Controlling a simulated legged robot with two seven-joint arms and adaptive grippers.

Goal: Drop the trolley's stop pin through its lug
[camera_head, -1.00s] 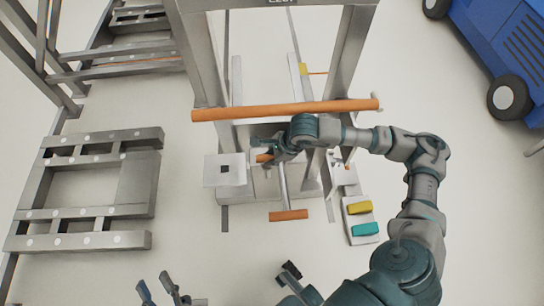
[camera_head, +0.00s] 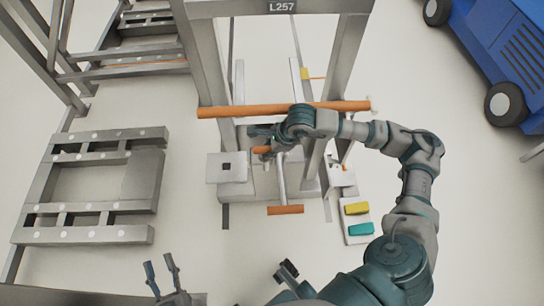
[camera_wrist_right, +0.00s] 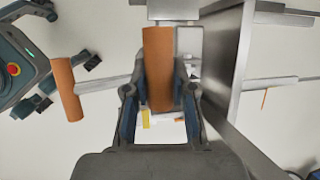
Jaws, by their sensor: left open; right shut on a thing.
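My right gripper (camera_head: 258,142) is shut on a short orange grip (camera_head: 262,149), which also fills the middle of the right wrist view (camera_wrist_right: 157,70) between the fingers. A grey shaft (camera_head: 281,178) with an orange crossbar (camera_head: 285,210) lies just below and right of it. Whether the grip and shaft are one piece I cannot tell. A light plate with a dark square hole (camera_head: 227,167) is left of the gripper; I cannot tell whether it is the lug. The trolley frame (camera_head: 208,55) carries a long orange bar (camera_head: 240,111). My left gripper (camera_head: 160,262) is open and empty at the bottom.
A panel with a yellow block (camera_head: 356,208) and a teal block (camera_head: 361,229) is right of the trolley. A grey metal frame (camera_head: 90,235) lies on the left floor. A blue wheeled machine (camera_head: 500,45) stands upper right. The floor between the left frame and trolley is clear.

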